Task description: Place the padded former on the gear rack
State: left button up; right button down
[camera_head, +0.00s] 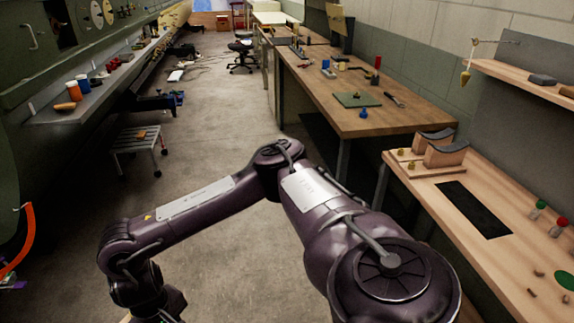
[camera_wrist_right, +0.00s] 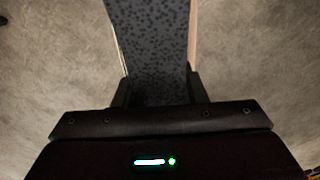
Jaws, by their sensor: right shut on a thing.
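In the right wrist view my right gripper (camera_wrist_right: 160,88) is shut on a long piece with a dark speckled, padded face (camera_wrist_right: 150,40) and a pale wooden edge. It looks like the padded former, and its far end runs out of the top of the view. In the head view my right arm reaches across to the lower left; its gripper is cut off by the bottom edge. Two wooden supports with dark curved tops (camera_head: 445,154) stand on a wooden base at the right; I cannot tell if this is the gear rack. My left gripper is out of view.
A light wooden bench (camera_head: 470,245) with a black mat (camera_head: 474,209) is at the right. A longer workbench (camera_head: 365,122) with tools stands behind it. A grey step stool (camera_head: 138,142) stands at the left by the green fuselage. The middle floor (camera_head: 225,125) is clear.

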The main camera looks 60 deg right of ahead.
aim_at(471, 207)
jog(key=z, duration=2.1)
